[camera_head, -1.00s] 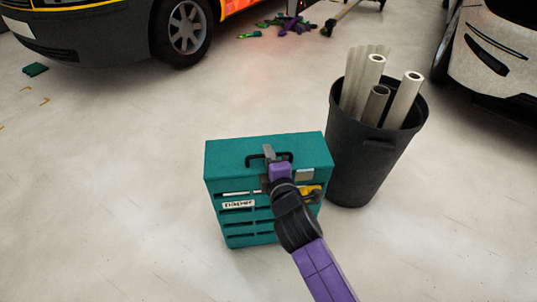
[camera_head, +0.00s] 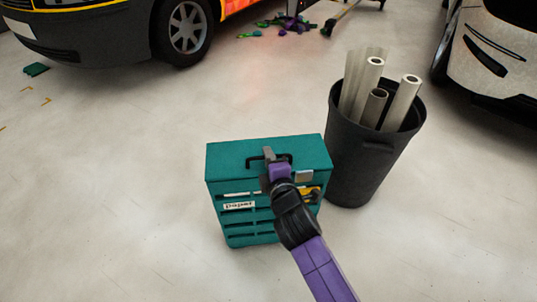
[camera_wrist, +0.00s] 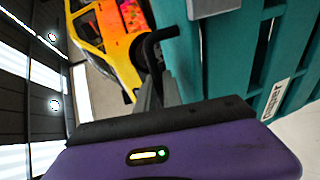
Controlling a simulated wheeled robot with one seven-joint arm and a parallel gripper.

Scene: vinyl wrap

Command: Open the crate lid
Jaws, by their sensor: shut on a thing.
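The teal crate (camera_head: 240,227) stands upright on the floor, with slatted sides and a white label (camera_head: 239,205) on its front. Its flat teal lid (camera_head: 225,153) lies closed on top, as far as I can see. A black handle (camera_head: 252,160) sits on the lid. My gripper (camera_head: 268,155) is shut on the handle, with my arm reaching up from the lower right. In the wrist view, the dark handle (camera_wrist: 150,42) lies between the grey fingers, and the teal crate (camera_wrist: 222,65) fills the right. My arm hides part of the crate's front.
A dark bin (camera_head: 365,160) holding pale rolls (camera_head: 402,102) stands close at the crate's right. A van (camera_head: 120,28) is at the back left and a white car (camera_head: 490,50) at the right. The floor (camera_head: 110,180) left of the crate is clear.

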